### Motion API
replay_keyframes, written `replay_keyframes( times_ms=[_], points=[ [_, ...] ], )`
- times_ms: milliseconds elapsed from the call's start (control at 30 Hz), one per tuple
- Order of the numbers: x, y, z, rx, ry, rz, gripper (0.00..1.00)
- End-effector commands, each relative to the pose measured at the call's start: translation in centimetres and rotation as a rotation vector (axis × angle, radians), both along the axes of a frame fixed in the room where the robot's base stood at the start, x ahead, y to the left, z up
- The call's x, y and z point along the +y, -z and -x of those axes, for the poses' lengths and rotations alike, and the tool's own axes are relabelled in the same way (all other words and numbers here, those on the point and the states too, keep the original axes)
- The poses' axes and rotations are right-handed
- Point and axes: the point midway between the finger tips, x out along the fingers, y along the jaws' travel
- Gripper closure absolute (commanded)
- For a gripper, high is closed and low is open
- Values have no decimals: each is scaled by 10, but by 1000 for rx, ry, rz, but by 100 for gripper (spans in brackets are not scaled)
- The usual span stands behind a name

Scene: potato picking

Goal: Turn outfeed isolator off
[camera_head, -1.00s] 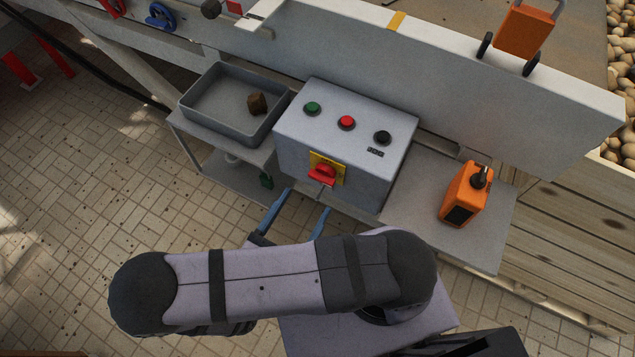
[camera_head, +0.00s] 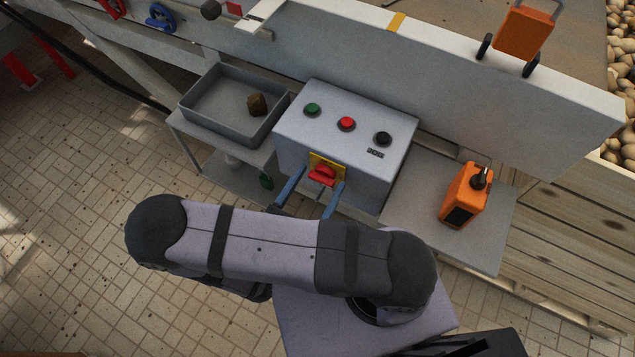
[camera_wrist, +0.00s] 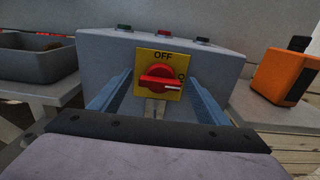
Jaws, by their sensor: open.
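The outfeed isolator is a red rotary handle (camera_head: 322,175) on a yellow plate (camera_wrist: 158,63) marked OFF at its top. It sits on the front of a grey control box (camera_head: 345,130). In the wrist view the red handle (camera_wrist: 160,83) lies about horizontal, its white mark pointing right. My gripper (camera_head: 318,186) is open, with blue fingers. The fingers show in the wrist view, left and right of the plate (camera_wrist: 158,98), with the handle between them in the picture. I cannot tell whether either finger touches the box.
Green (camera_head: 312,108), red (camera_head: 346,123) and black (camera_head: 382,138) buttons are on the box top. A grey tray (camera_head: 190,107) holding a brown lump (camera_head: 257,104) stands left. An orange handheld device (camera_head: 465,195) stands on the right shelf (camera_head: 410,215).

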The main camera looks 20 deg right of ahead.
Motion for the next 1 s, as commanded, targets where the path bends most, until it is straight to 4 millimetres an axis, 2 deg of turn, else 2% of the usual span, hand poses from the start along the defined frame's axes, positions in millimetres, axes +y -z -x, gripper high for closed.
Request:
replay_keyframes(
  times_ms=[267, 433, 767, 1000],
  points=[
    [-1, 0, -1, 0, 0, 0, 30],
    [-1, 0, 0, 0, 0, 0, 71],
    [-1, 0, 0, 17, 0, 17, 72],
    [0, 0, -1, 91, 0, 91, 72]
  ],
)
